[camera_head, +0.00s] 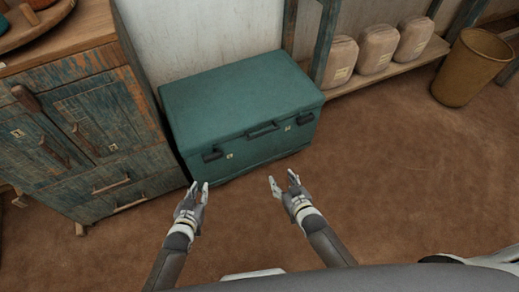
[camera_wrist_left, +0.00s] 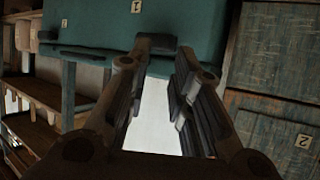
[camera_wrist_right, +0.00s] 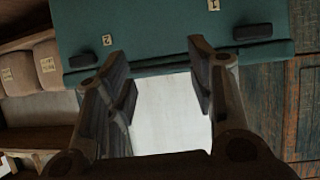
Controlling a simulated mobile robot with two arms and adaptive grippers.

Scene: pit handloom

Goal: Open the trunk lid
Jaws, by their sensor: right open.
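The teal trunk (camera_head: 240,95) stands on the floor against the wall, its lid shut. Its front has a dark middle handle (camera_head: 263,130) and a dark latch at each side, left (camera_head: 213,155) and right (camera_head: 305,118), with small number tags. My left gripper (camera_head: 197,187) is partly open and empty, in front of the trunk's left end and apart from it. My right gripper (camera_head: 283,178) is open and empty, in front of the trunk's right half, also apart. The trunk also shows beyond the fingers in the left wrist view (camera_wrist_left: 100,25) and right wrist view (camera_wrist_right: 155,25).
A worn wooden cabinet (camera_head: 90,125) stands close at the trunk's left. A low shelf (camera_head: 385,65) with several wrapped bundles (camera_head: 375,50) and a brown bin (camera_head: 470,70) are to the right. The floor (camera_head: 390,180) in front and right is clear.

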